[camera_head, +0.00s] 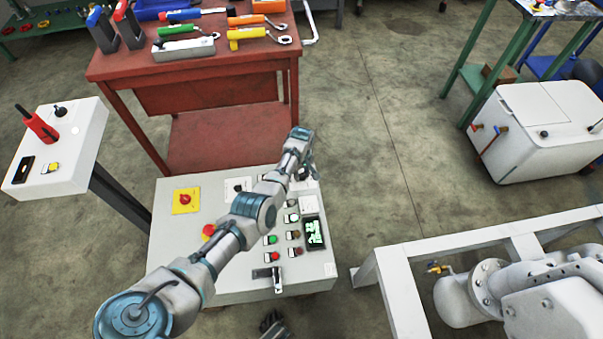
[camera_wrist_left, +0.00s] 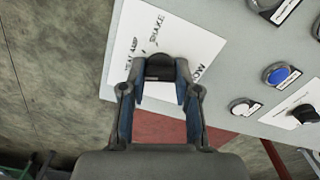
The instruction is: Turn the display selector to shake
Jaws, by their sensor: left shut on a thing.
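The display selector is a black knob (camera_wrist_left: 160,68) on a white label plate (camera_wrist_left: 185,45) at the corner of the grey control panel. The word SHAKE is printed on the plate beyond the knob; other words are partly covered. My left gripper (camera_wrist_left: 158,90) is shut on the knob, one finger on each side. In the head view my left gripper (camera_head: 303,170) is at the panel's far right corner and hides the knob. The dark fingers of my right gripper (camera_head: 274,326) show at the bottom edge, in front of the panel; their opening is unclear.
The control panel (camera_head: 170,255) carries a yellow-backed red stop button (camera_head: 185,200), several push buttons and a lit green display (camera_head: 313,233). A red bench (camera_head: 215,140) with tools stands behind it. A white pipe frame (camera_head: 395,290) is on the right, with bare floor between.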

